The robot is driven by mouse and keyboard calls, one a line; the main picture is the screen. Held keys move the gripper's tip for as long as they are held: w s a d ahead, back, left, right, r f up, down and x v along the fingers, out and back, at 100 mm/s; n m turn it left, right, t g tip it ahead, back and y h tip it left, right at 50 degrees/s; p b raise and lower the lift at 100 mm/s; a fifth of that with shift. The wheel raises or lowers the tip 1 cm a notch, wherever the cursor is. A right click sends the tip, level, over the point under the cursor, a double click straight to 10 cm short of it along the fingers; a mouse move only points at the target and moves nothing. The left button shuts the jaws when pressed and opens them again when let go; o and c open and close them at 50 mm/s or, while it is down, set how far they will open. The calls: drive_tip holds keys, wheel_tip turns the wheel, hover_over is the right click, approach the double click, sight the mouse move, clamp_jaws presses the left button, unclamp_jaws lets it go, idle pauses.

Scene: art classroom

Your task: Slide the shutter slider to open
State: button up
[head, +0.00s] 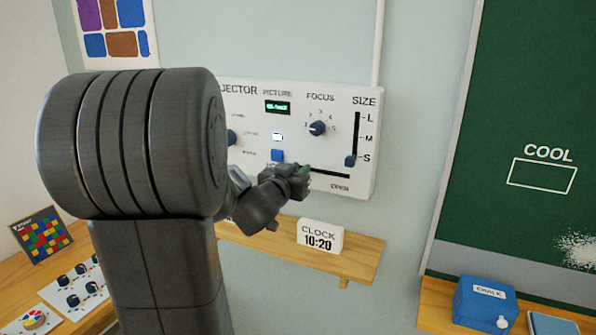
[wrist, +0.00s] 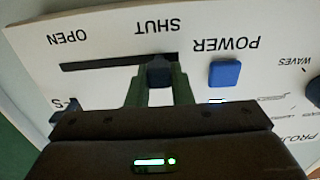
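The shutter slider's dark blue knob (wrist: 160,72) sits at the SHUT end of its black slot (wrist: 95,66) in the wrist view, where the panel appears upside down. My gripper (wrist: 160,80) has one green finger on each side of the knob, and the knob fills the gap between them. In the head view, my gripper (head: 304,169) is at the left end of the slot (head: 330,173) on the white projector panel (head: 365,185), and it hides the knob. The word OPEN is under the slot's right end.
A blue POWER button (wrist: 225,74) is close beside the slider. The SIZE slider (head: 350,161) stands above the slot's right end, and the FOCUS dial (head: 318,128) is above. A shelf (head: 355,260) with a clock block (head: 320,236) is below. The slot's right part is clear.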

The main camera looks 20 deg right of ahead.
sight(343, 172)
clamp_jaws()
drive_tip(key=s+d+b, duration=0.2)
drive_tip(key=s+d, duration=0.1)
drive_tip(key=s, duration=0.1)
drive_tip(key=s+d+b, duration=0.2)
drive_tip(key=s+d, duration=0.1)
drive_tip(key=shift+s+d+f, duration=0.1)
drive_tip(key=shift+s+d, duration=0.25)
drive_tip(key=shift+s, duration=0.05)
drive_tip(key=o, duration=0.6)
unclamp_jaws()
drive_tip(key=shift+o, duration=0.7)
drive_tip(key=shift+s+d, duration=0.1)
drive_tip(key=shift+s, duration=0.05)
